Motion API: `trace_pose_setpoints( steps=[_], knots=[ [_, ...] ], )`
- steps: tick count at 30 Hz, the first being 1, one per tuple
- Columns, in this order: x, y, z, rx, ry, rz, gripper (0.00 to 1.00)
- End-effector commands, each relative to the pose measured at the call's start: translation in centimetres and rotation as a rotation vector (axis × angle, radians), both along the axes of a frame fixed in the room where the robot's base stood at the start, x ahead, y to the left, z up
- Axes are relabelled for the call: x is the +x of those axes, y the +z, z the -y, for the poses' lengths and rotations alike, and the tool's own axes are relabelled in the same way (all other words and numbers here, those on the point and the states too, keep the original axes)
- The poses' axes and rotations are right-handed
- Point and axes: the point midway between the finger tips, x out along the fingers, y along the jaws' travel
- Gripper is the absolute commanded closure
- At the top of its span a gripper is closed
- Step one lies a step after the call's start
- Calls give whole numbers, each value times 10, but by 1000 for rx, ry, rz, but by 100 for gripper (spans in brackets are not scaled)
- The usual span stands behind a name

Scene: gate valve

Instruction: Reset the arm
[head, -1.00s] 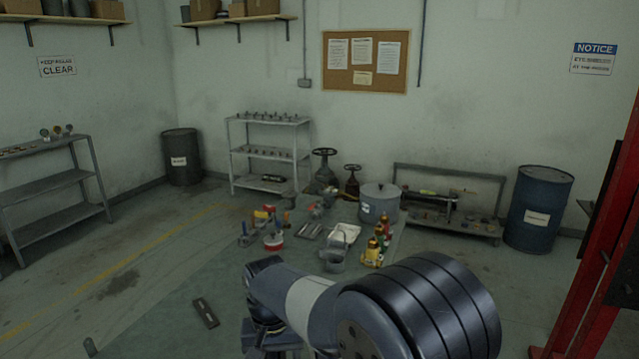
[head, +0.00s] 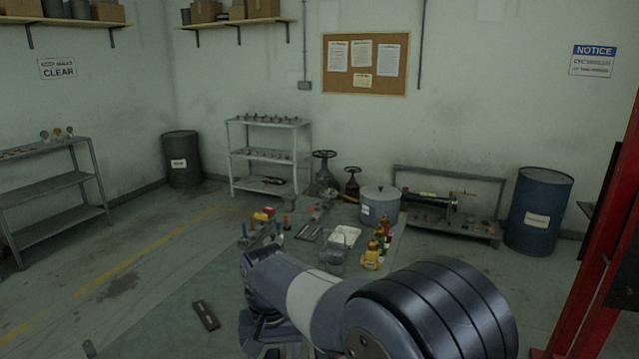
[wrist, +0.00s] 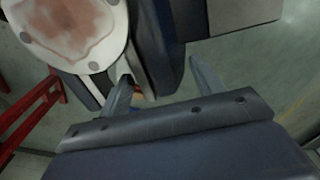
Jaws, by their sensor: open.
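My arm shows at the bottom of the head view, folded close to my body. In the wrist view my gripper (wrist: 160,75) has its two fingers spread apart, with nothing seen held between them. Part of my own arm fills the upper left of that view. In the head view the gripper end is low and mostly cut off or hidden by the arm. Two valves with handwheels stand at the back: a larger grey one (head: 324,176) and a smaller dark one (head: 352,184). My arm is well short of them.
A green-grey bench (head: 160,322) holds a dark flat piece (head: 205,315), a grey pot (head: 380,205), yellow-and-red fittings (head: 374,255) and small tools. Shelves (head: 270,155), a blue drum (head: 540,210) and a red post (head: 600,220) stand around. The bench's left part is mostly clear.

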Motion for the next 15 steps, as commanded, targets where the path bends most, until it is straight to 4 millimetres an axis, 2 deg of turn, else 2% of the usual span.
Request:
trace_pose_setpoints(
  steps=[3, 5, 15],
  knots=[
    [0, -23, 0, -3, 0, -4, 37],
    [-1, -31, 1, -1, -6, -2, 37],
    [-7, -28, 12, 0, -144, 1, 37]
  ],
)
